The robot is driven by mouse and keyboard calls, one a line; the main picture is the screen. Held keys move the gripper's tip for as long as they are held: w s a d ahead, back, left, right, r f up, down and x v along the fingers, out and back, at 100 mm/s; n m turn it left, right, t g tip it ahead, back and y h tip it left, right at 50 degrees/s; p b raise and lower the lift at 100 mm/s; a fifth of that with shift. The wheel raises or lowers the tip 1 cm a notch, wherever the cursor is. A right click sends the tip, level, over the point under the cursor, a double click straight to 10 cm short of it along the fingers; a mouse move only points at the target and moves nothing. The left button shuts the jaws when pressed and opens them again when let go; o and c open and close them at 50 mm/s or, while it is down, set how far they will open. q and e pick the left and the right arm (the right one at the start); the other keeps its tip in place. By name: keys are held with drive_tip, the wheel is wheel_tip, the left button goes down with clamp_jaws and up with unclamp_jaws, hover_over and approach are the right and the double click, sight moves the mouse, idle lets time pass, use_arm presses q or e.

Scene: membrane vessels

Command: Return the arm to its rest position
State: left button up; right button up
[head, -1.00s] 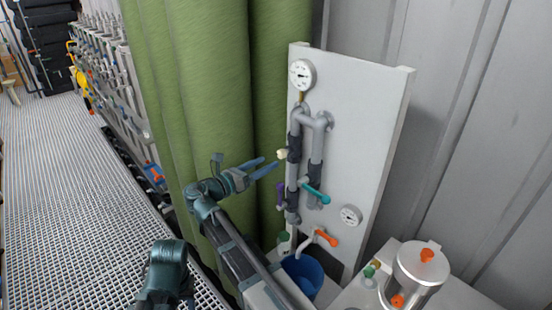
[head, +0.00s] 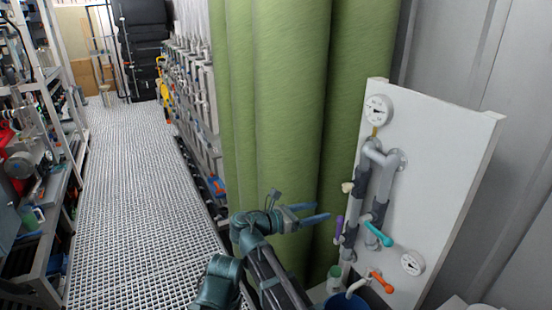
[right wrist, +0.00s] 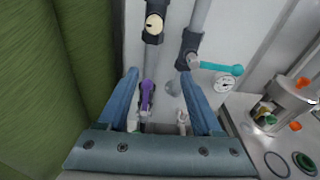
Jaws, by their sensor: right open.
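My right gripper (head: 308,217) is open and empty, in front of the green vessels and left of the valve panel. In the right wrist view its two blue fingers (right wrist: 160,100) are spread, with the pipes and the purple handle (right wrist: 147,95) showing between and beyond them. My right arm reaches up from the bottom of the head view. The white panel (head: 440,165) carries grey pipes, a cream knob (head: 347,187), the purple handle (head: 339,229), a teal handle (head: 378,235) and an orange handle (head: 382,282). My left gripper is not in view.
Tall green vessels (head: 285,100) stand close behind my right arm. A blue bucket (head: 352,301) sits below the panel. A grated walkway (head: 130,190) runs clear on the left, with a cluttered bench (head: 40,260) beyond it. A metal pot (right wrist: 285,100) shows in the right wrist view.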

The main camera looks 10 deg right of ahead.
drive_tip(key=s+f+m+g+y, duration=0.2)
drive_tip(key=s+f+m+y, duration=0.35)
drive_tip(key=f+m, duration=0.3)
drive_tip(key=s+f+m+g+y, duration=0.2)
drive_tip(key=s+f+m+y, duration=0.4)
drive_tip(key=f, duration=0.3)
drive_tip(key=s+a+m+y, duration=0.1)
drive_tip(key=s+a+m, duration=0.1)
drive_tip(key=s+a, duration=0.2)
drive_tip(key=s+a+f+m+g+y, duration=0.1)
drive_tip(key=s+a, duration=0.3)
drive_tip(key=a, duration=0.7)
drive_tip(key=shift+a+f+m+y, duration=0.2)
drive_tip(key=shift+m+y, duration=0.25)
drive_tip(key=shift+m, duration=0.1)
